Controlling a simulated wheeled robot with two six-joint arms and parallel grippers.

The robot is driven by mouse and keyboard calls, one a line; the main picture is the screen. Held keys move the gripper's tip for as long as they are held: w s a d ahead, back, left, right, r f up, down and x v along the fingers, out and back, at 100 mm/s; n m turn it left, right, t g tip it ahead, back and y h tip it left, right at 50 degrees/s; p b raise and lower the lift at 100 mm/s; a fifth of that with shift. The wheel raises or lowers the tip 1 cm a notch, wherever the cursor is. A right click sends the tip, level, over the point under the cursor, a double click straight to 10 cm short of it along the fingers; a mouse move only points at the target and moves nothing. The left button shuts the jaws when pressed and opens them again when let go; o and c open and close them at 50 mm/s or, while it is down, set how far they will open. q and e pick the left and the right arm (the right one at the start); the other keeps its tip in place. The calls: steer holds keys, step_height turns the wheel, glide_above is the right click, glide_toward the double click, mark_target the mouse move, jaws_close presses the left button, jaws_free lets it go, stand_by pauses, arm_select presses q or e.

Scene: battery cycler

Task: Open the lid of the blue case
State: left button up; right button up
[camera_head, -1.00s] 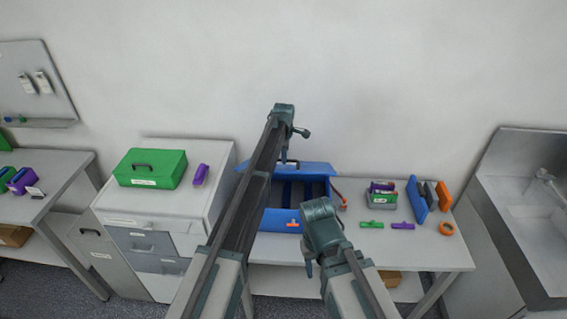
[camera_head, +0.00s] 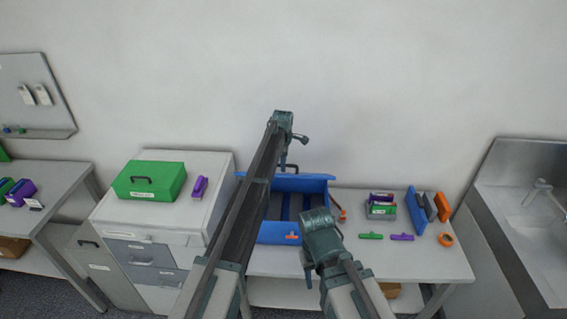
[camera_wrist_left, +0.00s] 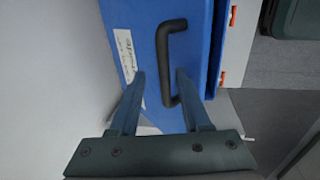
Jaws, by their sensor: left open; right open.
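The blue case (camera_head: 285,236) stands on the middle table. Its lid (camera_head: 318,183) is raised at the back, and the dark inside shows, partly hidden by my arms. My left gripper (camera_head: 286,163) is open by the black handle (camera_head: 295,168) at the lid's top. In the left wrist view the open fingers (camera_wrist_left: 160,76) lie on either side of the lower part of the handle (camera_wrist_left: 162,50), over the blue lid (camera_wrist_left: 196,55) with its white label. I cannot tell whether they touch it. My right gripper (camera_head: 308,277) is open and empty in front of the case.
Right of the case are a grey bin (camera_head: 381,212), green and purple pieces, leaning blue (camera_head: 416,211) and orange panels, and an orange ring (camera_head: 446,240). A green box (camera_head: 150,183) stands on the cabinet at left. A sink (camera_head: 530,210) is at far right.

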arm_select(q)
steer(key=shift+w+r+p, duration=0.1)
steer(key=shift+r+p, duration=0.35)
steer(key=shift+p, duration=0.1)
step_height(320, 180, up, 3)
steer(key=p, duration=0.3)
steer(key=s+d, duration=0.1)
steer(key=s, duration=1.5)
steer(key=shift+r+p, duration=0.4)
steer(key=shift+r, duration=0.05)
steer(key=shift+c, duration=0.3)
